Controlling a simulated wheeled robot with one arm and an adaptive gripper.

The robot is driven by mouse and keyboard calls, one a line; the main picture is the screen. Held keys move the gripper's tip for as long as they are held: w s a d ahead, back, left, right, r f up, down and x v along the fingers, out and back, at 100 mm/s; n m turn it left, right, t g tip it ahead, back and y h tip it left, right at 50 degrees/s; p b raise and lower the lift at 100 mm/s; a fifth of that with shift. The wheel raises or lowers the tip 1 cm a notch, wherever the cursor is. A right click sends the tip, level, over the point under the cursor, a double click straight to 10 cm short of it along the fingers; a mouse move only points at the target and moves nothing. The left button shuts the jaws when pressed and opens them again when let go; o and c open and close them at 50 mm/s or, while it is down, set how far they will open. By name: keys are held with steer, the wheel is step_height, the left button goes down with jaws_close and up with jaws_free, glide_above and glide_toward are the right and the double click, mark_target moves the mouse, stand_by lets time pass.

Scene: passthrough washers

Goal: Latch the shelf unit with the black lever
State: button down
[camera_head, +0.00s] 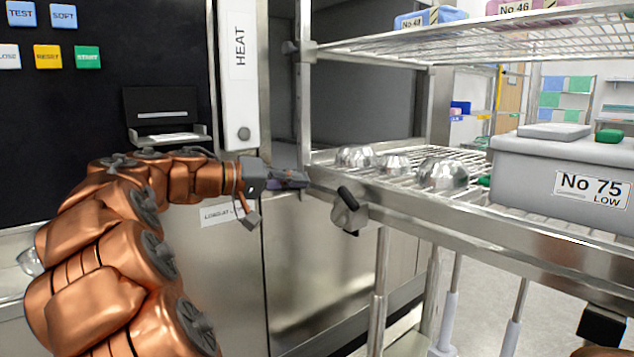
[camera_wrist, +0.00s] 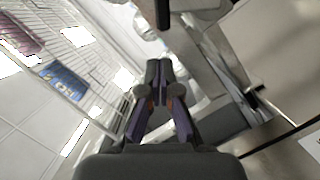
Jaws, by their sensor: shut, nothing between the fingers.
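The shelf unit (camera_head: 440,215) is a metal wire rack standing at the washer opening. The black lever (camera_head: 348,197) sits on a metal latch block at the rack's near left corner, with its black handle slanting up to the left. It also shows at the top of the wrist view (camera_wrist: 162,14), just beyond my fingertips. My gripper (camera_head: 304,180) is shut and empty, to the left of the lever and apart from it. In the wrist view its fingertips (camera_wrist: 158,72) meet and point toward the lever.
Metal bowls (camera_head: 443,173) and a grey No 75 box (camera_head: 520,170) stand on the lower shelf. Labelled packs (camera_head: 430,18) lie on the upper shelf. A black control panel (camera_head: 100,110) and a white HEAT panel (camera_head: 239,75) are at left. Open floor shows beneath the rack.

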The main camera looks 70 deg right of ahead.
steer(key=shift+v, duration=2.1)
steer(key=s+a+r+n+t+y+p, duration=0.2)
steer(key=a+n+t+y+p, duration=0.1)
steer(key=a+p, duration=1.1)
steer(key=s+a+r+n+t+y+p, duration=0.3)
steer(key=a+n+y+p, duration=0.2)
steer(key=a+p, duration=0.9)
steer(key=s+a+r+n+t+y+p, duration=0.2)
steer(key=a+n+p, duration=0.5)
steer(key=a+p, duration=0.7)
steer(key=shift+s+a+r+n+t+y+p, duration=0.3)
steer(key=shift+s+a+r+t+y+p, duration=0.15)
steer(key=shift+y, duration=0.65)
